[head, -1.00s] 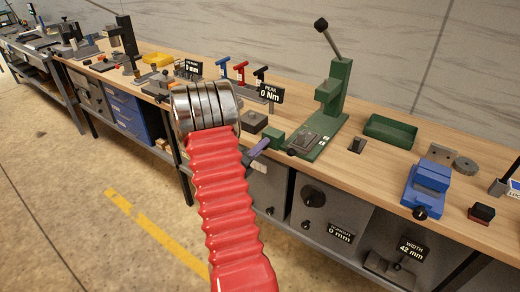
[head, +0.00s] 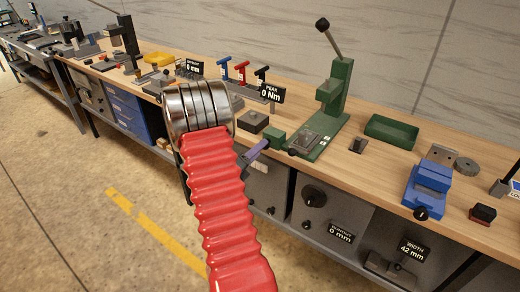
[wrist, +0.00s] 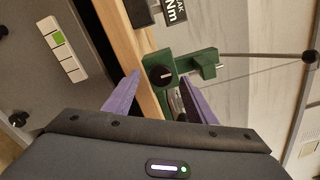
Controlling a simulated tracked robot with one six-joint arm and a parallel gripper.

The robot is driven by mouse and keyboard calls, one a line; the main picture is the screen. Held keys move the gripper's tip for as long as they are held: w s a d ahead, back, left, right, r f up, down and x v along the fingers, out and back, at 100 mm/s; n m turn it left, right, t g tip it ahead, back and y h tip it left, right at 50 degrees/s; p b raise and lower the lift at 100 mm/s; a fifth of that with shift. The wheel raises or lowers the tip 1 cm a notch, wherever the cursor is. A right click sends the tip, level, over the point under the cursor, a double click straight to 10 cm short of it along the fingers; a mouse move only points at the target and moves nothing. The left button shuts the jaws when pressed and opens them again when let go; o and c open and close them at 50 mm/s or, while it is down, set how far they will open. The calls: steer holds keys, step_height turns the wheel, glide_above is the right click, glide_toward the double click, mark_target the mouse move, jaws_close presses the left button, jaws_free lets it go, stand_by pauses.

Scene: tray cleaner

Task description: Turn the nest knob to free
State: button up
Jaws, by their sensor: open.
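The nest knob (wrist: 160,76) is a dark round knob with a white pointer line, on a green block of the green lever press, in the wrist view. The press (head: 332,95) stands upright on the bench in the head view. My gripper (wrist: 158,78) is open, with its purple fingers on either side of the knob in the picture. I cannot tell whether they touch it. In the head view one purple finger (head: 256,151) shows just left of the press base; the rest of the gripper is hidden behind my red arm. No free or locked label is readable.
A green tray (head: 391,131) and a blue vise (head: 427,182) stand right of the press. A "PEAK 0 Nm" sign (head: 272,93) and T-handled tools (head: 240,70) stand behind left. A grey cabinet (head: 320,205) lies below the wooden bench edge.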

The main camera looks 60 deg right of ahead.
steer(key=w+a, duration=0.1)
steer(key=a, duration=1)
steer(key=shift+w, duration=0.4)
steer(key=shift+a, duration=0.1)
